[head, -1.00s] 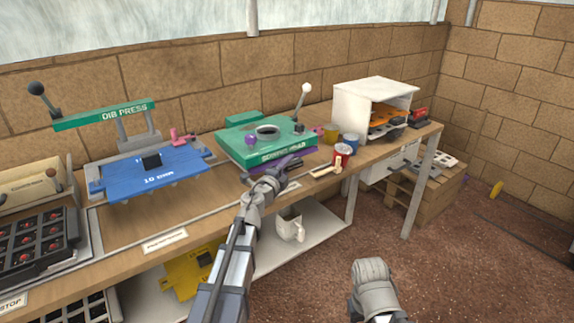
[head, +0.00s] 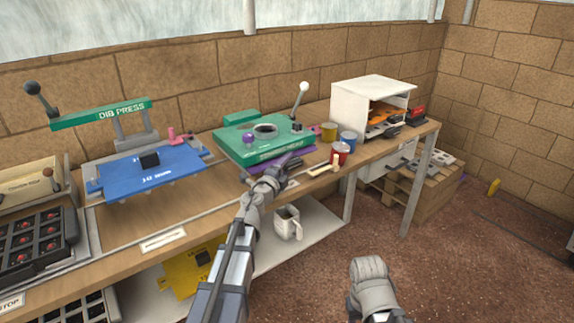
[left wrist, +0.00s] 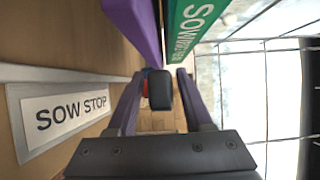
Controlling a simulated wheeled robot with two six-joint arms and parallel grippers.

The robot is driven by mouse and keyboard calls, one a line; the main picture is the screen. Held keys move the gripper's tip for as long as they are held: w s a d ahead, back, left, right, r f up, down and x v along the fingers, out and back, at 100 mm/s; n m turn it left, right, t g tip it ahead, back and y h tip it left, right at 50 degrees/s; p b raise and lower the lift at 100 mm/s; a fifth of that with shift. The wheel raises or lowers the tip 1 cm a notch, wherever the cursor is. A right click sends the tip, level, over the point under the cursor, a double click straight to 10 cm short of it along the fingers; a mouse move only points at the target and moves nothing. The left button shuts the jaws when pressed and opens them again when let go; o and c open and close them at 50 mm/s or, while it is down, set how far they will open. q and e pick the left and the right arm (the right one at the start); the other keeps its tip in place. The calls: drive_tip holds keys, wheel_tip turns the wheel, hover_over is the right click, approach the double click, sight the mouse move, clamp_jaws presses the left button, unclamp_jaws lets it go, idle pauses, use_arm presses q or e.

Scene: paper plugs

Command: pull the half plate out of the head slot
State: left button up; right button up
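The purple half plate (head: 309,152) sits in the slot under the green sowing head (head: 235,142), its edge showing below the green block. In the left wrist view the purple plate (left wrist: 135,25) is at the top, beside the green side of the head (left wrist: 192,25). A dark block (left wrist: 159,90), which looks like the plate's handle, shows between my left fingers. My left gripper (head: 284,163) is at the front of the head; its fingers (left wrist: 160,76) are apart, with small gaps beside the block.
A red can (head: 340,149), a blue can (head: 348,138) and a wooden-handled tool (head: 323,169) lie right of the head. The blue die-press plate (head: 150,176) stands left. A SOW STOP label (left wrist: 72,111) is on the bench edge. A jug (head: 288,223) stands on the lower shelf.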

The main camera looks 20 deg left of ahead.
use_arm(q)
drive_tip(key=shift+o, duration=0.9)
drive_tip(key=shift+s, duration=0.1)
drive_tip(key=s, duration=0.5)
drive_tip(key=s+a, duration=0.1)
drive_tip(key=s, duration=0.1)
drive_tip(key=shift+s, duration=0.35)
drive_tip(key=shift+w, duration=0.1)
